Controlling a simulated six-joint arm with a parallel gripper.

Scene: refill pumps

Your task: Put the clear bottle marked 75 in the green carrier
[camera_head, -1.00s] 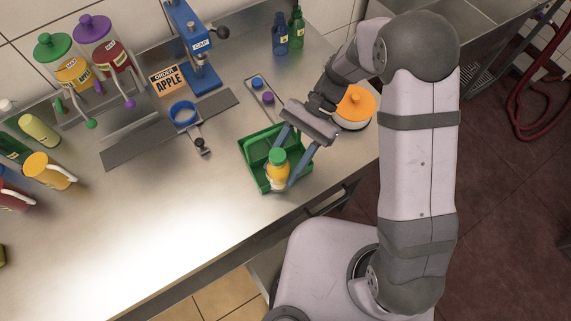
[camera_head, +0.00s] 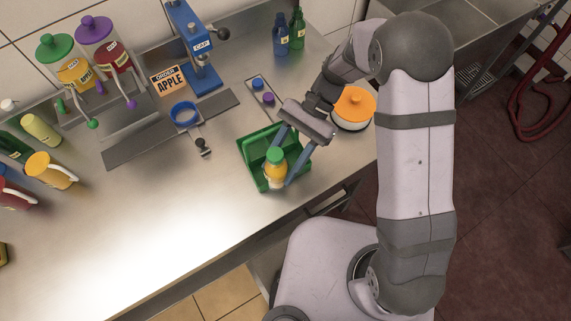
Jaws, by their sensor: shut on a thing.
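The bottle (camera_head: 275,167) has a green cap, an orange-yellow body and a pale lower part. Its marking is too small to read. It is upright at the front part of the green carrier (camera_head: 249,152), within the carrier's outline. I cannot tell whether its base touches the carrier floor. My gripper (camera_head: 276,170) reaches down from the upper right, with its blue-grey fingers on either side of the bottle and shut on it. The fingers and bottle hide part of the carrier.
A white pot with an orange lid (camera_head: 354,106) stands right of the carrier. A small tray with caps (camera_head: 262,92) lies behind it. A blue press (camera_head: 193,50), dispensers (camera_head: 68,68) and an order sign (camera_head: 168,80) are further back.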

